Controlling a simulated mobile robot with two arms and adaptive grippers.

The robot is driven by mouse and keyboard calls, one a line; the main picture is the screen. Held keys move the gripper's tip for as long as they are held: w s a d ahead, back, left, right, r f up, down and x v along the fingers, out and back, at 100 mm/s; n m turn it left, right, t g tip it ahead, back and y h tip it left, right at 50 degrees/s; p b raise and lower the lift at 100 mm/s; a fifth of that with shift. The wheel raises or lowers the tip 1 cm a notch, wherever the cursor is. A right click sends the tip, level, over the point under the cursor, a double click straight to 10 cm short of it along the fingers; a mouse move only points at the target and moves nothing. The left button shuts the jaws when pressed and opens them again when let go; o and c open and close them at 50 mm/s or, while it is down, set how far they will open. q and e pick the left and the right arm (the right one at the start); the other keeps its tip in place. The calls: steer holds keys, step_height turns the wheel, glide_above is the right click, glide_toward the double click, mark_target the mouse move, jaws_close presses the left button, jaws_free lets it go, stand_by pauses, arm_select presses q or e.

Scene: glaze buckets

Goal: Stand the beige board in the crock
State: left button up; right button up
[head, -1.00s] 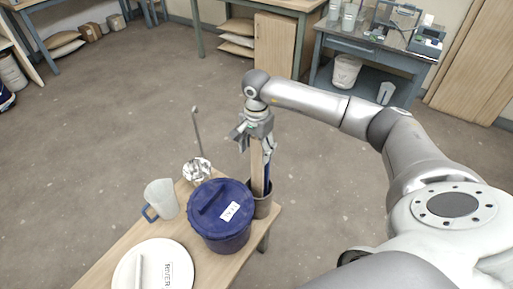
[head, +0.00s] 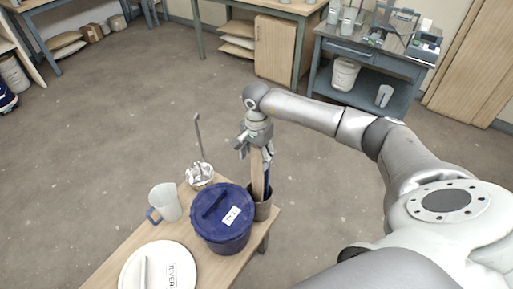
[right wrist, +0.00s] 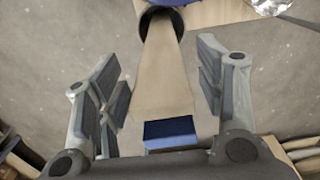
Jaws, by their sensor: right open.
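The beige board (head: 257,172) stands in the dark crock (head: 263,211) at the table's right end, with its lower end hidden inside. It leans slightly. In the right wrist view the board (right wrist: 165,80) runs from the crock's mouth (right wrist: 158,16) up between my fingers. My right gripper (head: 255,148) is over the crock, around the board's upper end. Its fingers (right wrist: 160,75) are open, with a gap to the board on each side. My left gripper is not in view.
A lidded blue bucket (head: 222,220) stands close left of the crock. A jug (head: 165,202), a foil-like bowl (head: 200,174) with an upright rod, and a white round lid or plate (head: 160,268) share the table. Open floor lies beyond.

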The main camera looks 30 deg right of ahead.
mark_target(257, 149)
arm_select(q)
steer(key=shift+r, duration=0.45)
arm_select(e)
steer(key=shift+r, duration=0.1)
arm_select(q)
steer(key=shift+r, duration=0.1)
arm_select(e)
steer(key=shift+r, duration=0.15)
step_height(257, 149, up, 4)
steer(key=p, duration=0.4)
steer(key=shift+r, duration=0.15)
steer(key=shift+r+p, duration=1.35)
steer(key=shift+r, duration=1)
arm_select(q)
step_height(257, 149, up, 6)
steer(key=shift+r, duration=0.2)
